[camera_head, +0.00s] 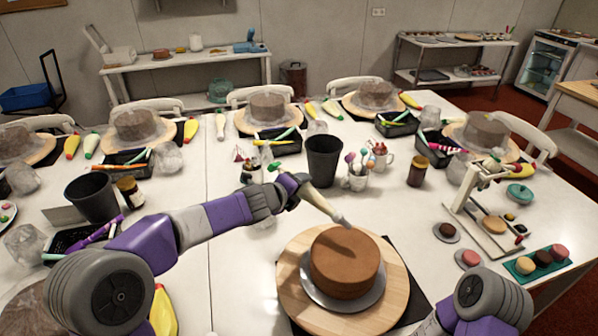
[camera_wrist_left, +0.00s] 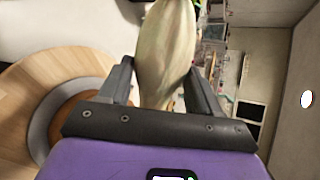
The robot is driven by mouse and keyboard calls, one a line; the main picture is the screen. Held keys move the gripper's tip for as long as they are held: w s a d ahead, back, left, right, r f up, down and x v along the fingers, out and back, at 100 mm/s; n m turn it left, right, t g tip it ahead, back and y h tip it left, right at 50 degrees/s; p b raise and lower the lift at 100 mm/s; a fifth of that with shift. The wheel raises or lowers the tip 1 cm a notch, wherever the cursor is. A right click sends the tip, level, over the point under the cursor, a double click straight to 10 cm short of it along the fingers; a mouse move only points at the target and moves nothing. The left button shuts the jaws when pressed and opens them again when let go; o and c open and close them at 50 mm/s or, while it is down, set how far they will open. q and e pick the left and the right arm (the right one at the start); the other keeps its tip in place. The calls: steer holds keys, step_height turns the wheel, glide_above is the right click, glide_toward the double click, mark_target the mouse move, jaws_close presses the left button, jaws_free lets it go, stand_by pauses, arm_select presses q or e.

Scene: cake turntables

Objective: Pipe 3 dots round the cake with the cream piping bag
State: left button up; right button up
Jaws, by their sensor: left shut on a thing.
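A round brown cake (camera_head: 340,268) sits on a grey plate (camera_head: 318,297) on a wooden turntable (camera_head: 292,282) at the bottom middle of the head view. No dots show on its visible surface. My left gripper (camera_head: 287,188) is shut on the cream piping bag (camera_head: 317,197). In the left wrist view the bag (camera_wrist_left: 168,50) lies between the fingers of my gripper (camera_wrist_left: 162,88). The bag slants down to the right, its tip over the back of the cake top; whether it touches cannot be told. Only part of my right arm shows at the bottom right; its gripper is out of view.
A black bin (camera_head: 323,160), a cup of coloured sticks (camera_head: 357,172) and a brown jar (camera_head: 417,171) stand behind the cake. A metal stand (camera_head: 482,210) and a green tray of small cakes (camera_head: 540,262) are at right. Other cakes on turntables line the back.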

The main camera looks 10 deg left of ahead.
arm_select(q)
steer(key=shift+w+d+r+m, duration=0.1)
steer(key=shift+d+r+m, duration=0.25)
steer(key=shift+m, duration=0.55)
steer(key=shift+w+r+m+t+h, duration=0.2)
steer(key=shift+r+m+h, duration=0.1)
steer(key=shift+m, duration=0.3)
steer(key=shift+w+r+m+t+h, duration=0.1)
steer(key=shift+w+r+m+h, duration=0.15)
steer(key=shift+m, duration=0.35)
steer(key=m, duration=0.1)
steer(key=w+r+m+h, duration=0.1)
steer(key=m+h, duration=0.1)
steer(key=shift+w+a+r+m+t, duration=0.2)
steer(key=shift+w+r+m+t, duration=0.1)
steer(key=shift+m, duration=0.1)
steer(key=shift+f+b, duration=1.45)
steer(key=shift+o, duration=0.8)
steer(key=shift+r, duration=0.1)
steer(key=c, duration=0.6)
